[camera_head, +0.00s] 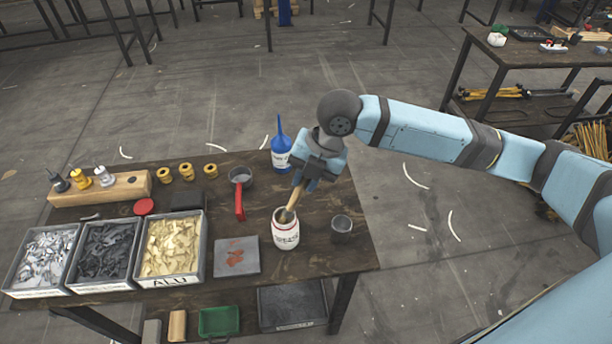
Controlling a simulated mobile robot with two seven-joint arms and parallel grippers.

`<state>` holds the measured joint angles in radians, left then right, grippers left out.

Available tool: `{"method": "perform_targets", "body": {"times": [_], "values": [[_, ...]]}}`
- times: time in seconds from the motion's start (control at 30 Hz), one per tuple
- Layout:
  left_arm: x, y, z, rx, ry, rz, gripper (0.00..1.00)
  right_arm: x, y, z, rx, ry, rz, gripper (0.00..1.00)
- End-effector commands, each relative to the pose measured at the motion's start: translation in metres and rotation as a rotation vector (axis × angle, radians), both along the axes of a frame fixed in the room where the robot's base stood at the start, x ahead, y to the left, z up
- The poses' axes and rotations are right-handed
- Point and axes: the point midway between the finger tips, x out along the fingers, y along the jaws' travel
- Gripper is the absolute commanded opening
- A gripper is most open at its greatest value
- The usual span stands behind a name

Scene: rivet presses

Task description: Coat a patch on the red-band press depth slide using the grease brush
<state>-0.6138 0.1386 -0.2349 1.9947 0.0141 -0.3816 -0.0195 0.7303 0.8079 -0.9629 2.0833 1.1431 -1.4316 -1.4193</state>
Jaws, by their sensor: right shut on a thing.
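My right gripper (305,182) is above the front right of the workbench and is shut on the wooden handle of the grease brush (293,202). The brush is tilted, with its lower end in the mouth of a white jar with a red rim and red lettering (286,238). The bristles are partly hidden by the jar's rim. I cannot see a press with a red band or its depth slide. My left gripper is not in view.
A blue squeeze bottle (281,150) stands behind the gripper, and a dark cup (341,228) right of the jar. Open floor lies right of the bench.

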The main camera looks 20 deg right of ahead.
Motion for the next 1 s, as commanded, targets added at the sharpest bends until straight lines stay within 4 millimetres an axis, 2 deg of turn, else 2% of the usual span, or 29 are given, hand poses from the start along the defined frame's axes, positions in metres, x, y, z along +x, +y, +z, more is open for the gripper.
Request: {"method": "perform_targets", "body": {"times": [1.0], "values": [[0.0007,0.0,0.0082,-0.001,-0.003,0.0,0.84,-0.0003,-0.0001,-0.0013,-0.002,0.001,0.0,0.0]]}}
